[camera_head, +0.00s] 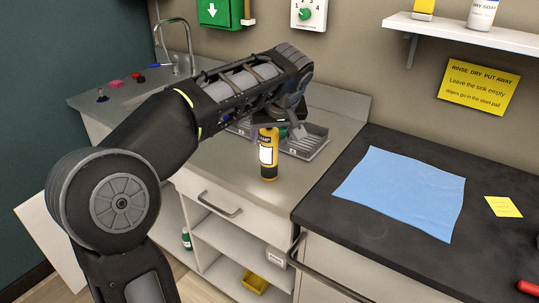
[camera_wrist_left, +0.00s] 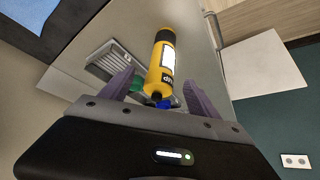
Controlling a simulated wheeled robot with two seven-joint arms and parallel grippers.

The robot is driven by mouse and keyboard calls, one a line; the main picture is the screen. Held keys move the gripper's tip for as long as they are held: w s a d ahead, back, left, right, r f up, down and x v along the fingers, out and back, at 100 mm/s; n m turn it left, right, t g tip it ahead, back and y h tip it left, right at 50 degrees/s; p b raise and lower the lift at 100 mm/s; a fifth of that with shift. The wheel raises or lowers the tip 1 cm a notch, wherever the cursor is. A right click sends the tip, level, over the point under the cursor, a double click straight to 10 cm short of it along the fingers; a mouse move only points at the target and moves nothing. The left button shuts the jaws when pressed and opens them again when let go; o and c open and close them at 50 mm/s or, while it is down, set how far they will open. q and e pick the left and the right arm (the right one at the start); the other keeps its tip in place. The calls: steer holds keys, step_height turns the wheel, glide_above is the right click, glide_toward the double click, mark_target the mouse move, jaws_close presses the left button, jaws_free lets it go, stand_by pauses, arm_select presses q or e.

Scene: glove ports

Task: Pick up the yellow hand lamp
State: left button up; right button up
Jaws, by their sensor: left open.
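A yellow cylinder (camera_head: 268,168) with a black top and a white label stands upright on the grey counter, and is the only thing here that could be the yellow hand lamp. It also shows in the left wrist view (camera_wrist_left: 154,70), ahead of and between the fingers. My left gripper (camera_head: 272,129) is over the counter close to the cylinder's top. In the left wrist view my left gripper (camera_wrist_left: 157,82) has its fingers spread apart, with no visible grip on the cylinder. My right gripper is in neither view.
A grey drying rack (camera_head: 312,146) is just behind the cylinder, with a green item near it. A sink tap (camera_head: 188,48) stands at the back left. A blue cloth (camera_head: 400,190) lies on the black worktop (camera_head: 350,225) at right. A shelf (camera_head: 470,35) hangs above.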

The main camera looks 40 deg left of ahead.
mark_target(269, 147)
arm_select(q)
steer(key=shift+x, duration=1.1)
steer(key=shift+f, duration=0.1)
steer(key=x, duration=0.5)
steer(key=shift+f+p, duration=0.1)
steer(key=shift+p, duration=0.25)
steer(key=shift+s, duration=0.1)
jaws_close()
